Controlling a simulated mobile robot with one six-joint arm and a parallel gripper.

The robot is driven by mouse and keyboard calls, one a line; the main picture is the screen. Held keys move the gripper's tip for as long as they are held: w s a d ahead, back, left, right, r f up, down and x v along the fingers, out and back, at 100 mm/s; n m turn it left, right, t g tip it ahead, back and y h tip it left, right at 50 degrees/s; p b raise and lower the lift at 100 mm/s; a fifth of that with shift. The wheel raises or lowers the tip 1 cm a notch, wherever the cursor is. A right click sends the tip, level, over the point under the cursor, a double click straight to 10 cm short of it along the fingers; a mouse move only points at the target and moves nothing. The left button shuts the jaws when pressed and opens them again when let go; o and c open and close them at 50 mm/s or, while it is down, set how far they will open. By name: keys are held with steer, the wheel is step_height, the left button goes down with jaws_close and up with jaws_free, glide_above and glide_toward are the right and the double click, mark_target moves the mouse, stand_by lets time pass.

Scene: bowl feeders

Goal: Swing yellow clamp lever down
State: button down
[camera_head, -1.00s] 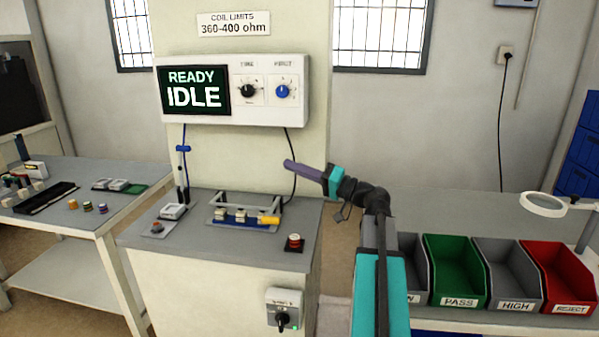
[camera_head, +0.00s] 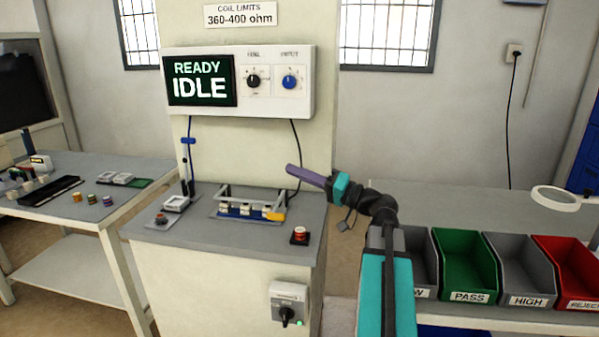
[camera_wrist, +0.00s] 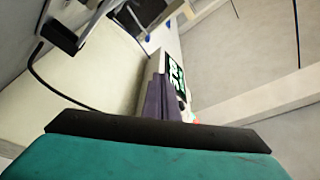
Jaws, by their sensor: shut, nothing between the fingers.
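The yellow clamp lever (camera_head: 274,215) is at the right end of the blue test fixture (camera_head: 238,215) on the grey bench top. A grey bar frame (camera_head: 250,190) stands around the fixture, and several small pale parts sit along it. My gripper (camera_head: 290,169) has purple fingers, which are shut and empty. It is in the air above and to the right of the lever, apart from it. In the wrist view the fingers (camera_wrist: 160,100) point toward the panel with the lit screen. I cannot make out the lever in the wrist view.
The wall panel (camera_head: 295,80) reads READY IDLE and has two knobs. A red-topped button (camera_head: 300,232) is at the bench's right front. A black cable (camera_head: 297,150) hangs behind my gripper. Sorting bins (camera_head: 465,265) stand at right. A side table (camera_head: 75,175) is at left.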

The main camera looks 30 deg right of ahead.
stand_by(0.3)
step_height(320, 180, up, 4)
steer(key=r+p, duration=0.1)
steer(key=p, duration=0.1)
steer(key=s+d+f, duration=0.4)
steer(key=s+d, duration=0.2)
steer(key=shift+s+d+f, duration=0.15)
steer(key=shift+s+d, duration=0.15)
steer(key=shift+s, duration=0.1)
stand_by(0.5)
